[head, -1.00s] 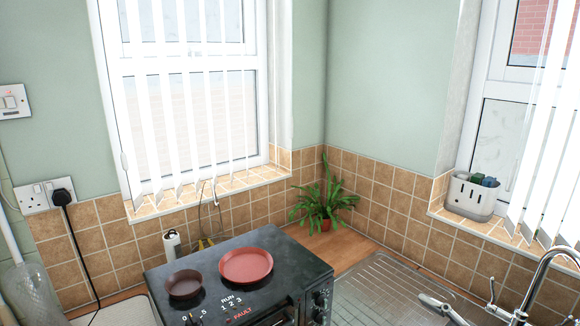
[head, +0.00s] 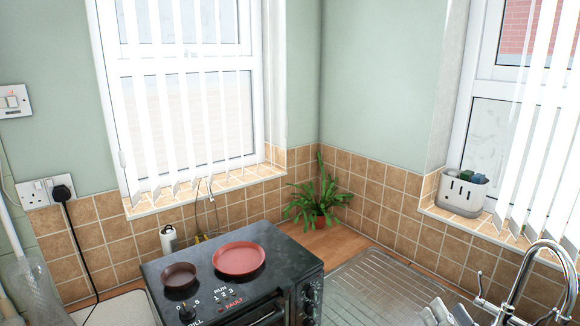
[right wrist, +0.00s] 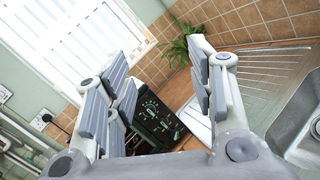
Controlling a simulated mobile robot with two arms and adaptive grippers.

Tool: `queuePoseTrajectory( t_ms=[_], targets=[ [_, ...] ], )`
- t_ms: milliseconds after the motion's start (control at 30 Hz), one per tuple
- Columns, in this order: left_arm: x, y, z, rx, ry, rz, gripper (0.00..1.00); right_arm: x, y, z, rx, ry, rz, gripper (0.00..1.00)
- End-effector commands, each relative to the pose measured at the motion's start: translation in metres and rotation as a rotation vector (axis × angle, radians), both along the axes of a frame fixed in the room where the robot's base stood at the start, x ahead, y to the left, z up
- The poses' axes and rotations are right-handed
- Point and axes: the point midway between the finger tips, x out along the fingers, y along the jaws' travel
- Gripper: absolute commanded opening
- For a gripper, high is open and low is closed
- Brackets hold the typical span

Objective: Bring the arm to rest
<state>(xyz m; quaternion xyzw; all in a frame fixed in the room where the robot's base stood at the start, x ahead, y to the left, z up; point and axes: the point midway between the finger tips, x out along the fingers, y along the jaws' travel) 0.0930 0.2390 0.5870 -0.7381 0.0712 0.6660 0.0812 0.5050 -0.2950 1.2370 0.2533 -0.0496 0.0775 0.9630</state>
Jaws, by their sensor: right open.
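My right gripper (head: 438,312) shows only in part at the bottom edge of the head view, over the sink drainer and left of the tap. In the right wrist view my right gripper (right wrist: 160,88) has its grey-padded fingers spread well apart, with nothing between them. The black mini oven (right wrist: 155,125) shows beyond and between the fingers, apart from them as far as I can tell. My left gripper is in neither view.
The black mini oven (head: 290,262) carries a red plate (head: 238,259) and a small brown dish (head: 179,276). A potted plant (head: 315,205) stands in the corner. The metal drainer (head: 360,285) and the tap (head: 520,285) are at the right. A utensil holder (head: 461,194) sits on the sill.

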Motion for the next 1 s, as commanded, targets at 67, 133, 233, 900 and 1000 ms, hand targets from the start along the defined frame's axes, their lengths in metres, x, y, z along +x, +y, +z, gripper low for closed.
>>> queuePoseTrajectory(
  t_ms=[67,133,233,900,1000],
  targets=[
    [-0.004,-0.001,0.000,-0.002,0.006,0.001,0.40,-0.008,-0.012,-0.020,0.289,0.089,-0.099,0.50],
    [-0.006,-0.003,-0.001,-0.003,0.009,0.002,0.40,-0.020,-0.022,-0.046,0.569,0.176,-0.205,0.50],
    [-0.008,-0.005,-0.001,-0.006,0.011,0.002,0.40,-0.044,-0.027,-0.089,0.959,0.297,-0.374,0.50],
    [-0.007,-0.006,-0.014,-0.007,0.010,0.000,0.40,-0.233,0.090,-0.261,2.175,0.753,-1.448,0.50],
    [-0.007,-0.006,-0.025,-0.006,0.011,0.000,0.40,-0.227,0.091,-0.297,2.165,0.757,-1.457,0.50]
  ],
)
